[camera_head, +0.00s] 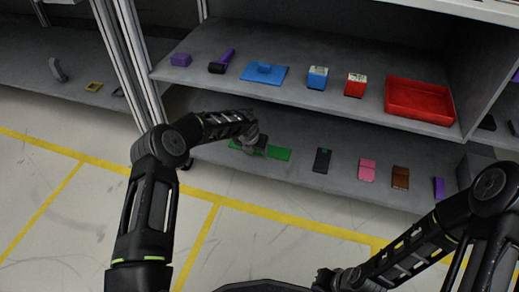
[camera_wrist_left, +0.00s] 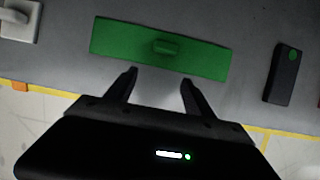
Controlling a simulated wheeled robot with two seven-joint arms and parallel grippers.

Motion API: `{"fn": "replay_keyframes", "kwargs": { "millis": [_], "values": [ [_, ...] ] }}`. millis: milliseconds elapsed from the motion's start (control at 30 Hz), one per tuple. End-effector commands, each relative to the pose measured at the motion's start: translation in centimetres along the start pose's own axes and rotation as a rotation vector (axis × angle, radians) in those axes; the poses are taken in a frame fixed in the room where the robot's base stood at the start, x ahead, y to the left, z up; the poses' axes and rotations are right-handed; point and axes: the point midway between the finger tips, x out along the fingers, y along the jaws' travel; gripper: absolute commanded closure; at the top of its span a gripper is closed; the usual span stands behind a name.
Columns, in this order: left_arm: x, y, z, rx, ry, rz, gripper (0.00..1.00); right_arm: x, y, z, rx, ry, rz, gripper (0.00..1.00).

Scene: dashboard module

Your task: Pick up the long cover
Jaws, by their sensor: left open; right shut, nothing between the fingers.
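The long cover, a flat green plate (camera_head: 280,153) with a small raised grip in its middle, lies on the lower shelf. It is partly hidden by my left gripper (camera_head: 256,145) in the head view. In the left wrist view the green long cover (camera_wrist_left: 205,60) shows whole, lying across the upper middle. My left gripper (camera_wrist_left: 159,80) is open there, its two fingertips just short of the plate's near edge, below the raised grip, with nothing between them. My right gripper (camera_head: 328,280) is shut and empty at the bottom of the head view, far from the cover.
A black block (camera_head: 322,160), a pink block (camera_head: 367,170) and a brown block (camera_head: 400,177) stand right of the cover. A light grey part (camera_wrist_left: 20,18) lies to its left. The upper shelf (camera_head: 340,108) overhangs behind, holding a blue plate (camera_head: 250,76) and red tray (camera_head: 418,118).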

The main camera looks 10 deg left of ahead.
Motion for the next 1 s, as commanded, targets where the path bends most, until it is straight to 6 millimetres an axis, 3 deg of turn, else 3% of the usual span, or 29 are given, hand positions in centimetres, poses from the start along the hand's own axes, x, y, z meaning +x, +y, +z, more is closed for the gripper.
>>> {"fn": "replay_keyframes", "kwargs": {
  "millis": [267,733,1000],
  "values": [
    [0.3,0.0,0.3,0.000,-0.001,0.000,0.38,0.2,0.1,0.0,0.000,0.000,0.000,1.00],
    [2.2,-0.1,4.3,-0.004,-0.001,-0.002,0.38,3.0,1.1,-0.2,0.003,0.002,-0.006,1.00],
    [3.1,0.1,4.5,-0.002,0.001,-0.002,0.38,3.7,1.4,-0.4,0.004,0.003,-0.008,1.00]
  ]
}}
